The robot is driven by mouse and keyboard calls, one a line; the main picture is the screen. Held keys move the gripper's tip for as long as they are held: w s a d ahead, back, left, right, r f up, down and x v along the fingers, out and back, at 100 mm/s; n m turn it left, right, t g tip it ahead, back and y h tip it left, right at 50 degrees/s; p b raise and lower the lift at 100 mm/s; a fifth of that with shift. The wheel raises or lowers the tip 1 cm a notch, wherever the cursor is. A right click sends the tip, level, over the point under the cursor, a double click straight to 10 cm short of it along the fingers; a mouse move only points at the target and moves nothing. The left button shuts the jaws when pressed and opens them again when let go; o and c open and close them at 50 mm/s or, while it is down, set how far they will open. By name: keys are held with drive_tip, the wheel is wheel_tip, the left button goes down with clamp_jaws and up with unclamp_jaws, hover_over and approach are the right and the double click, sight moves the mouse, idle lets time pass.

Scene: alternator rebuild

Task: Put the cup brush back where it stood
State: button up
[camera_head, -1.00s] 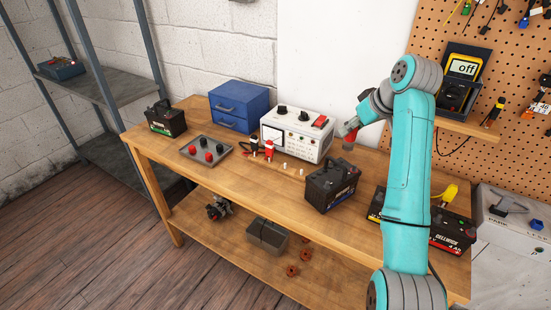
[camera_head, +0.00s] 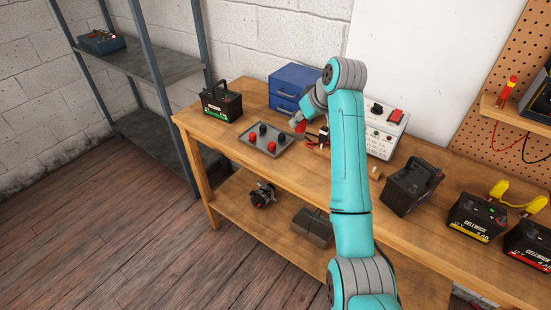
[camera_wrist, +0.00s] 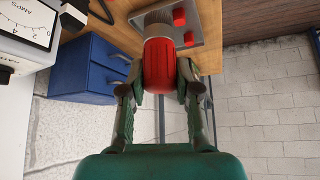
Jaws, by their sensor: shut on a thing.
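My gripper (camera_head: 298,123) is shut on the cup brush, a red cylinder (camera_wrist: 158,66) with a grey knurled or bristly end (camera_wrist: 158,17). In the wrist view the two fingers clasp the red part from both sides, and the grey end points toward the bench. In the head view only a small red bit of the brush (camera_head: 300,126) shows beside the fingers, above the bench near the right end of a grey tray (camera_head: 247,148). Red and black knobs stand in the tray. I cannot tell the brush's exact height.
A blue drawer box (camera_head: 285,89) stands behind, and a white meter unit (camera_head: 396,118) stands right of my gripper, partly behind my arm. A black battery (camera_head: 220,106) stands at the left end. More batteries (camera_head: 412,188) stand to the right. A shelf rack stands left.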

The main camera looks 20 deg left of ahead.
sight(298, 134)
drive_tip(key=shift+a+f, duration=0.25)
drive_tip(key=shift+f, duration=0.05)
wheel_tip(298, 134, down, 5)
drive_tip(key=shift+a+f, duration=0.1)
drive_tip(key=shift+a, duration=0.05)
drive_tip(key=shift+f, duration=2.1)
drive_tip(key=shift+f, duration=0.1)
drive_tip(key=o, duration=1)
drive_tip(key=v, duration=1.2)
drive_tip(key=shift+s, duration=0.15)
